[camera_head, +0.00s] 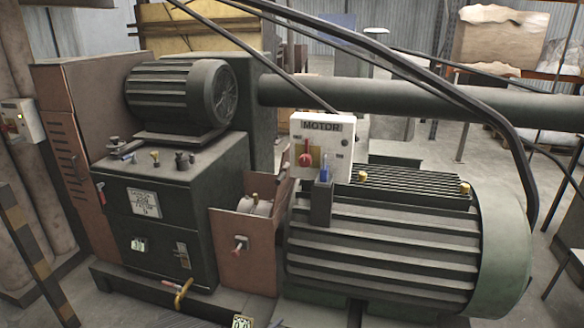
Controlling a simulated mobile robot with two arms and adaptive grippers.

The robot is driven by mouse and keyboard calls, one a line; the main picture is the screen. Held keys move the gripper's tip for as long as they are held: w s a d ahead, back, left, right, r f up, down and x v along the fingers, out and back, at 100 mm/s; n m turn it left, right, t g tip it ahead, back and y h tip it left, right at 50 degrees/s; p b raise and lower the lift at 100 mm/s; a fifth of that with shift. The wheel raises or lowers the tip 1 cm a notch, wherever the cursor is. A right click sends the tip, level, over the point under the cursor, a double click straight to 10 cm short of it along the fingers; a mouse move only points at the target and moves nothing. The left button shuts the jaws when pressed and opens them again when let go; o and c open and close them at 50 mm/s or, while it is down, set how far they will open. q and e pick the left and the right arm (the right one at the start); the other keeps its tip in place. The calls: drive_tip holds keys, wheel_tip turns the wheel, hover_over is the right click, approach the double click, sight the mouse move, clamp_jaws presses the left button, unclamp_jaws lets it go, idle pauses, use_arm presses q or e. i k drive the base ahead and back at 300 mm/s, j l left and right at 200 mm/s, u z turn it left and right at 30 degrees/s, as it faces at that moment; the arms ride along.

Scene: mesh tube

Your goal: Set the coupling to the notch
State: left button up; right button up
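I cannot tell for certain which part is the coupling, and no notch can be made out. A copper-coloured housing (243,262) stands between the dark green cabinet and the large ribbed motor. A white box marked MOTOR (322,146) stands above, with a red knob (305,157) and a blue-topped switch (325,172). Neither of my grippers is in view.
The large ribbed motor (385,248) fills the right front. The green cabinet (176,213) carries a smaller motor (180,93). A thick pipe (400,98) and dark cables cross above. A yellow bent handle (182,293) sticks out low in front.

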sight(254, 207)
drive_tip(key=i+j+z, duration=0.3)
drive_tip(key=i+j, duration=0.15)
drive_tip(key=j, duration=0.25)
drive_tip(key=i+j+z, duration=0.1)
drive_tip(key=j, duration=0.3)
drive_tip(key=i+j+z, duration=0.15)
drive_tip(key=j, duration=0.25)
drive_tip(key=i, duration=0.1)
